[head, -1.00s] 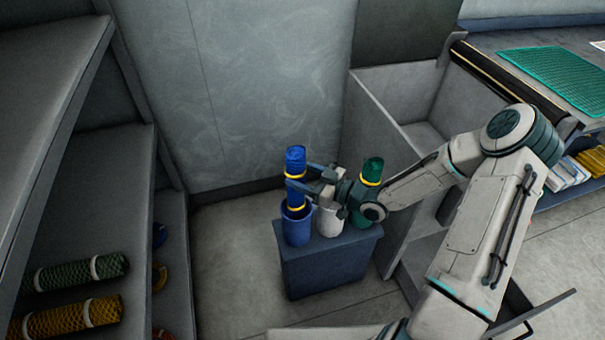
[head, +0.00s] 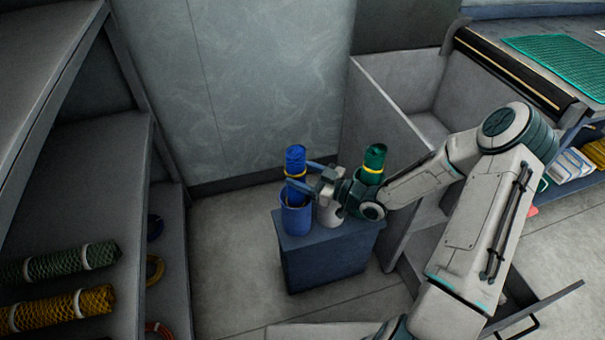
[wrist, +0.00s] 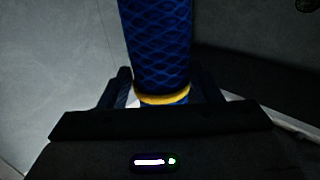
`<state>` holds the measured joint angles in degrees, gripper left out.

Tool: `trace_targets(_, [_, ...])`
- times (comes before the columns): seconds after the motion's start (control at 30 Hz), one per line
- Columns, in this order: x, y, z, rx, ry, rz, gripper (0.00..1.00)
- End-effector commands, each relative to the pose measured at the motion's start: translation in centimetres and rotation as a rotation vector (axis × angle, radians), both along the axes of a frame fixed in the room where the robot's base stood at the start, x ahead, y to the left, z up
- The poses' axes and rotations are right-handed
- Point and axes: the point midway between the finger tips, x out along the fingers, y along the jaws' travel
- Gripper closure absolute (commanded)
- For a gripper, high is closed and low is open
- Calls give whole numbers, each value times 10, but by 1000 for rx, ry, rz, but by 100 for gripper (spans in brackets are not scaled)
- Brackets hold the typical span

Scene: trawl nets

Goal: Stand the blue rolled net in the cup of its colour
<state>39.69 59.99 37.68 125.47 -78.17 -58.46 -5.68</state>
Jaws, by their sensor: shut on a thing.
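The blue rolled net (head: 295,160) stands upright with its lower end inside the blue cup (head: 296,217), and the rim hides that end. My gripper (head: 302,177) is shut on the blue net from the right, just above the cup's rim. In the wrist view the net (wrist: 158,45) rises between the fingers (wrist: 163,92), with a yellow band low on it. I cannot tell whether the net touches the cup's bottom.
A white cup (head: 326,215) and a green rolled net (head: 375,157) in a green cup stand beside it on a dark blue box (head: 325,262). Green (head: 60,263) and yellow (head: 60,308) rolled nets lie on the left shelf. A grey partition (head: 395,105) stands at right.

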Motion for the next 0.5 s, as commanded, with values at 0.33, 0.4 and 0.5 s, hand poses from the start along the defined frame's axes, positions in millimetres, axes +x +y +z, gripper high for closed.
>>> trace_targets(0.33, [0, 0, 0, 1, 0, 0, 17])
trace_targets(0.4, [0, -1, 0, 0, 1, -1, 17])
trace_targets(0.5, [-2, -6, 0, -1, 2, -2, 17])
